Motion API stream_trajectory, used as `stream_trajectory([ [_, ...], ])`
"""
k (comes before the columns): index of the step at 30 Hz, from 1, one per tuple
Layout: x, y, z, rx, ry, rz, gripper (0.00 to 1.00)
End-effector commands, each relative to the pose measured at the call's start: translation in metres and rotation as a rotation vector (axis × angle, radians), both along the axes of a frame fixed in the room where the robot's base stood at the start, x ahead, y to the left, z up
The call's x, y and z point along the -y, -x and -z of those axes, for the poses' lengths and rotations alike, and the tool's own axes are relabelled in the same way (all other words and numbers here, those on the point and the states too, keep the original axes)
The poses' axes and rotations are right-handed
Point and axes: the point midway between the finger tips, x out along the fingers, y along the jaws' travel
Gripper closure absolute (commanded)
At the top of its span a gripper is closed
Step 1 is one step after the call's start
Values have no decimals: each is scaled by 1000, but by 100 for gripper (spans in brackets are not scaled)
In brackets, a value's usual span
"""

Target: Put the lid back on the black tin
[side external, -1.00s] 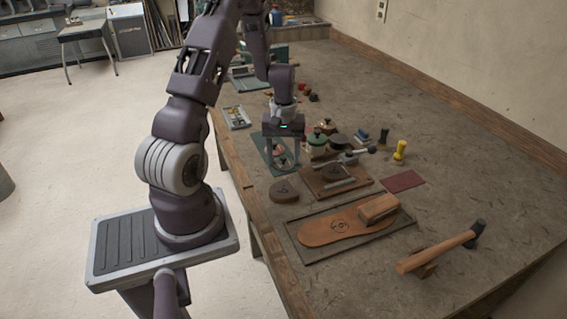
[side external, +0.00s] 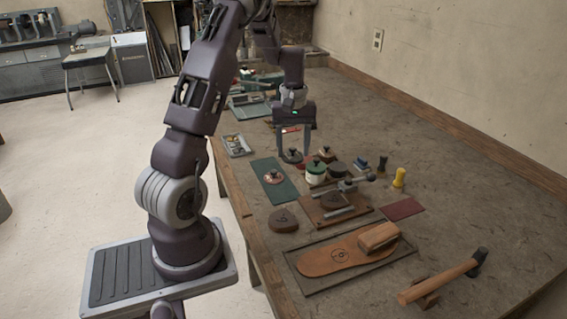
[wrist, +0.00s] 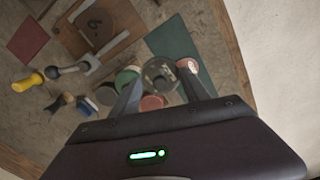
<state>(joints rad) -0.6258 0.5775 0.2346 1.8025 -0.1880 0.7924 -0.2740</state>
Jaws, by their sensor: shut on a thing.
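My gripper (side external: 293,152) is shut on a dark grey round lid (side external: 291,157) with a small knob. It holds the lid just past the far right edge of the green mat. In the wrist view the held lid (wrist: 160,73) sits between the two fingers. The black tin (side external: 337,170) stands upright on the bench, right of my gripper and beyond the green tin. It also shows in the wrist view (wrist: 106,94), left of the fingers; the inside of the tin is too small to make out.
A green tin (side external: 316,172) and a copper-lidded tin (side external: 325,154) stand close to the black tin. A copper-pink lid (side external: 272,177) lies on the green mat (side external: 283,191). A clamp board (side external: 318,216) and a yellow-handled tool (side external: 398,178) are nearby.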

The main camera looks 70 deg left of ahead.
Motion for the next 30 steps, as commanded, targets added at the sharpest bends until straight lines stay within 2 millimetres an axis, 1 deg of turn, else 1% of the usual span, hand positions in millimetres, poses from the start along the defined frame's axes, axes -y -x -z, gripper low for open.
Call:
stream_trajectory([
  [1, -8, -21, 2, -2, -1, -8, 83],
  [2, -12, -33, 2, -2, 0, -15, 83],
  [3, -16, -50, 2, -1, 0, -20, 83],
  [5, -18, -77, 2, 0, -1, -19, 83],
  [6, -17, -93, 2, 1, -3, -11, 83],
  [9, -9, -128, 2, 4, -7, 17, 83],
  [12, 0, -148, 1, 6, -10, 43, 83],
  [15, 4, -155, 3, 5, -9, 54, 83],
  [17, 5, -156, 7, 5, -8, 54, 83],
  [25, 4, -155, 39, 6, -9, 54, 83],
  [30, 4, -156, 56, 8, -8, 54, 83],
])
